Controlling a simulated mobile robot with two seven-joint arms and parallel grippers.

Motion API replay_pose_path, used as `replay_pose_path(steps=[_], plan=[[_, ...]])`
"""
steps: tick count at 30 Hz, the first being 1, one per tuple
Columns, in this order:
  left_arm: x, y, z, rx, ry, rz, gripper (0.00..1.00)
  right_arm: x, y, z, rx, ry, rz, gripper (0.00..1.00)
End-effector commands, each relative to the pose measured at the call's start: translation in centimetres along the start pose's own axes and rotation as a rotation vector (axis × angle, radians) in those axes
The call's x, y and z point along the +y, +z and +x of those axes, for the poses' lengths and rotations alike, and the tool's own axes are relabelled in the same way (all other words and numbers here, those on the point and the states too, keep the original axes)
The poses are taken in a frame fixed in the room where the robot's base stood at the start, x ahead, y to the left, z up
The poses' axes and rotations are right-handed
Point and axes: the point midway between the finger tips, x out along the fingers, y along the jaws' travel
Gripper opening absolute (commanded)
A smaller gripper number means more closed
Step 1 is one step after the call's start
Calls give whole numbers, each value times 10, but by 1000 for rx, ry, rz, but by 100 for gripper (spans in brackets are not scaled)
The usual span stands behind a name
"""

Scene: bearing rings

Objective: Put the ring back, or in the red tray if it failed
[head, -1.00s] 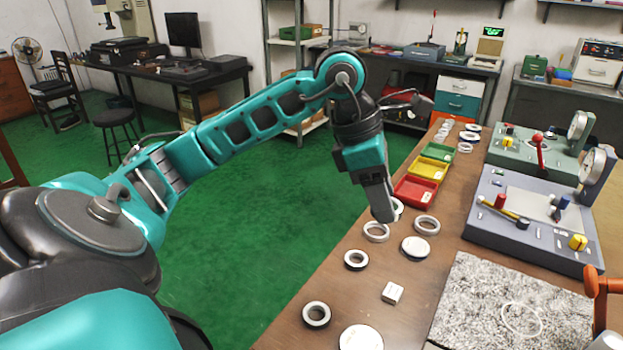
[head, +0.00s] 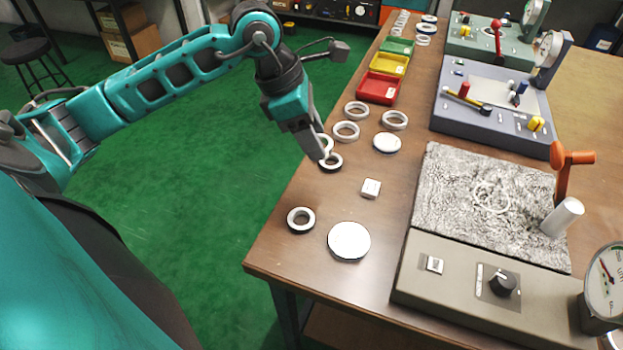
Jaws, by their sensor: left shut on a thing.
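My left gripper (head: 318,152) points down over the left edge of the bench and is shut on a pale ring (head: 327,142), which is partly hidden behind the fingers. A dark-faced ring (head: 332,163) shows right beside the fingertips; I cannot tell whether they touch it. The red tray (head: 367,97) stands farther back on the bench, with no ring visible in it. Loose rings lie on the wood: pale ones (head: 346,140) (head: 394,128) behind the gripper and a dark-faced one (head: 291,220) nearer. My right gripper is out of view.
Yellow (head: 376,66) and green trays (head: 386,47) stand behind the red one. A white disc (head: 349,241) and a small white block (head: 371,188) lie on the bench. A grey console (head: 470,270) with a speckled panel and an orange-handled crank (head: 563,170) fill the right.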

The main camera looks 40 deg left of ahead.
Motion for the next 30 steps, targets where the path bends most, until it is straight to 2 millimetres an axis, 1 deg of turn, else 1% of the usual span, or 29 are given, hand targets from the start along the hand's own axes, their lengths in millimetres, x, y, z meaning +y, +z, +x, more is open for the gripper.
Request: replay_pose_path(steps=[1,3,6,9,14,22,24,30], plan=[[-1,-6,15,2,-5,-3,13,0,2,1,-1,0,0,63],[-1,-14,31,2,-4,-3,13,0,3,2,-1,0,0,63],[-1,-21,50,0,-4,-3,13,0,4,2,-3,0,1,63],[0,-25,61,0,-1,-2,13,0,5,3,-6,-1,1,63],[0,-29,70,-1,1,-1,12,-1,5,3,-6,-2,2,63],[0,-43,104,0,-2,-2,12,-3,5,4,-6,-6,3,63],[0,-44,106,-1,2,-1,12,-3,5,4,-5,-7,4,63],[1,-44,106,-1,2,0,12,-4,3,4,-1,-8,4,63]])
